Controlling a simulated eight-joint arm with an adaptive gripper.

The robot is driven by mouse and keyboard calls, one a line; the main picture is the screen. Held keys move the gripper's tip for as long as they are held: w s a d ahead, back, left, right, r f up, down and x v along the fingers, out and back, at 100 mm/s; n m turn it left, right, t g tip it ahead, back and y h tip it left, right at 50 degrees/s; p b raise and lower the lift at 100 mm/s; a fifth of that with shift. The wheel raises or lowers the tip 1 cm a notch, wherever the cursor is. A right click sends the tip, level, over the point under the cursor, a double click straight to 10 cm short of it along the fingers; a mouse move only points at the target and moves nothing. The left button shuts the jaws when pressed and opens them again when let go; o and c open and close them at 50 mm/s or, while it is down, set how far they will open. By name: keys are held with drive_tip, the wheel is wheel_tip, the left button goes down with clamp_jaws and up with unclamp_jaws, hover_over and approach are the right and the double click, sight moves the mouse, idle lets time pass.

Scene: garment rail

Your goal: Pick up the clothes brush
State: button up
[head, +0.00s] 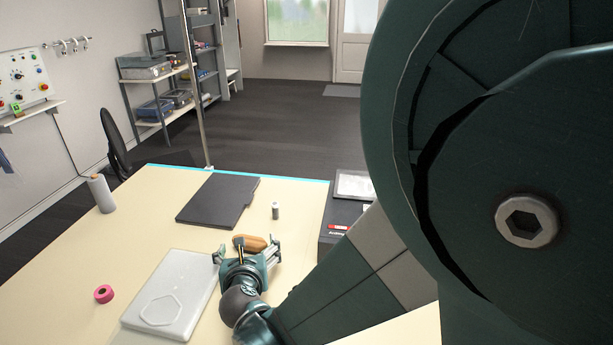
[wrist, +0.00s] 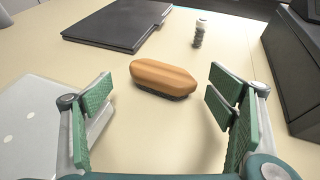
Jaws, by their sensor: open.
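The clothes brush (wrist: 163,76) has a tan wooden back and dark bristles facing down on the table. It lies between and just beyond my open fingertips in the wrist view. In the head view the brush (head: 249,243) shows partly behind my gripper (head: 247,256). My gripper (wrist: 160,95) is open and empty, with a green-padded finger on each side. The fingers appear apart from the brush.
A black folder (head: 217,200) lies beyond the brush, and a small grey bottle (head: 275,211) stands behind it. A dark box (head: 343,210) is at right. A pale flat case (head: 172,293) lies at left, near a pink tape roll (head: 103,294). A white roll (head: 101,194) stands at far left.

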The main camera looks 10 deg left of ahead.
sight(249, 243)
drive_tip(key=shift+b+x, duration=0.35)
drive_tip(key=shift+x, duration=1.35)
drive_tip(key=c, duration=2.1)
